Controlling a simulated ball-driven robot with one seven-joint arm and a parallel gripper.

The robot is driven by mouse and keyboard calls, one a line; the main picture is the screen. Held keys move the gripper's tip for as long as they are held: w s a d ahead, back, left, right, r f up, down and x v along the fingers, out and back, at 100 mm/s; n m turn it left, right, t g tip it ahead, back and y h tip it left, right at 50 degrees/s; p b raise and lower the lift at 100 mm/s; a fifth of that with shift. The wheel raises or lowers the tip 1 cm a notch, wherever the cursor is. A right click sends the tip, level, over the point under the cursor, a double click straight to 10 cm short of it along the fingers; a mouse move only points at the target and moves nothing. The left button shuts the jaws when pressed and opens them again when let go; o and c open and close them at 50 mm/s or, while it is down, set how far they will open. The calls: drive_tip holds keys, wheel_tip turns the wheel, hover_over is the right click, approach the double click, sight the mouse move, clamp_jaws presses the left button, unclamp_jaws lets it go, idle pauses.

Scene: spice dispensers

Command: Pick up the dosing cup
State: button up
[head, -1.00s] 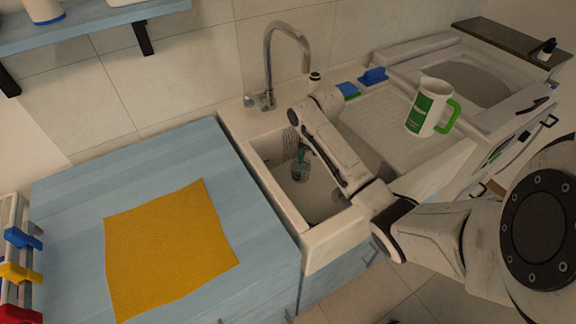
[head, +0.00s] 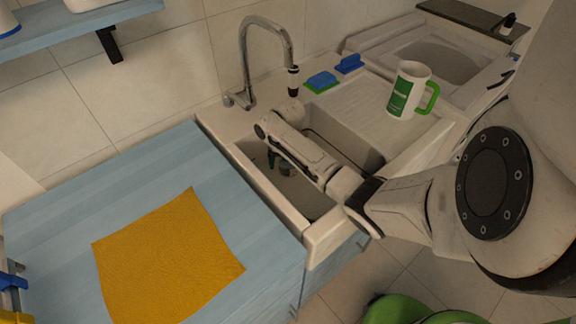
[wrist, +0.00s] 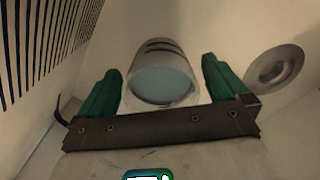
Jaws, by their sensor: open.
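The dosing cup (wrist: 162,75) is a whitish cup with dark bands on its side and a blue-grey round face toward the wrist camera. It lies in the sink basin (head: 312,202). In the wrist view my gripper (wrist: 160,82) is open, with one green finger on each side of the cup. Small gaps show between the fingers and the cup. In the head view my gripper (head: 279,162) reaches down into the left basin, and I cannot make out the cup there.
The sink wall and a round drain (wrist: 274,66) are close to the gripper. The tap (head: 268,60) rises behind the basin. A yellow cloth (head: 165,260) lies on the blue counter.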

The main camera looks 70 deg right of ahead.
drive_tip(key=shift+f, duration=0.1)
drive_tip(key=c, duration=1.4)
drive_tip(key=shift+r, duration=0.2)
drive_tip(key=shift+r, duration=0.35)
drive_tip(key=shift+s+a, duration=0.65)
drive_tip(key=shift+s, duration=0.45)
drive_tip(key=shift+s+a, duration=0.7)
drive_tip(key=shift+s, duration=0.4)
drive_tip(key=shift+s+a, duration=0.65)
drive_tip(key=shift+s, duration=0.45)
drive_tip(key=shift+s+a+r, duration=0.1)
drive_tip(key=shift+s+r, duration=0.1)
drive_tip(key=shift+r, duration=0.05)
wheel_tip(320, 180, up, 18)
drive_tip(key=p, duration=1)
drive_tip(key=shift+r, duration=0.25)
